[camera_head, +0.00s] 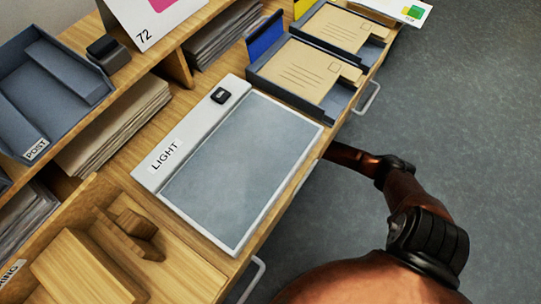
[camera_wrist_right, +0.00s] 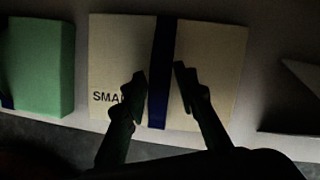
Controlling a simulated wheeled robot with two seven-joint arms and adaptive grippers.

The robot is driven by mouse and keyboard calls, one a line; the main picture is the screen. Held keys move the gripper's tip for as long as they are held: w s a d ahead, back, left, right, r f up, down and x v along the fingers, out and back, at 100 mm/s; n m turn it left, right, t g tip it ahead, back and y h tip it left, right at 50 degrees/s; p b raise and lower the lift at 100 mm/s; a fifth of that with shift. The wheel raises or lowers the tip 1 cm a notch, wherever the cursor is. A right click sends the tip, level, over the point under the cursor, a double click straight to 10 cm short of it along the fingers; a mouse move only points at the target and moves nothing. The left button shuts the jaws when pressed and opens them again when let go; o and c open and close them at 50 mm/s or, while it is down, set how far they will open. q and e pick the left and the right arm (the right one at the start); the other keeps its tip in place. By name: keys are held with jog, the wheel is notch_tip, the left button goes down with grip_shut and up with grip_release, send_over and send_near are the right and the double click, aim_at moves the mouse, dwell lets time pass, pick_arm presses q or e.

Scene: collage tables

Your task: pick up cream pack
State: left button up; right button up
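In the right wrist view a cream pack (camera_wrist_right: 212,62) with a dark blue band (camera_wrist_right: 161,50) down its middle lies on a pale surface. Its lettering begins "SMA" and the rest is hidden behind a finger. My right gripper (camera_wrist_right: 160,70) is open, its two dark fingers apart, one on each side of the band in the picture. They overlap the near part of the pack; I cannot tell if they touch it. The head view does not show this pack or either gripper. My left gripper is in no view.
A green pack (camera_wrist_right: 38,65) lies left of the cream pack, and a dark wedge-like shape (camera_wrist_right: 290,110) is at right. In the head view a light panel (camera_head: 240,160) lies on the wooden desk, with card trays (camera_head: 300,75) behind and a post tray (camera_head: 50,85) at left.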

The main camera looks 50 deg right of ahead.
jog(key=shift+d, duration=0.15)
grip_shut()
jog(key=shift+w+r, duration=0.1)
jog(key=shift+w, duration=0.05)
dwell(0.4)
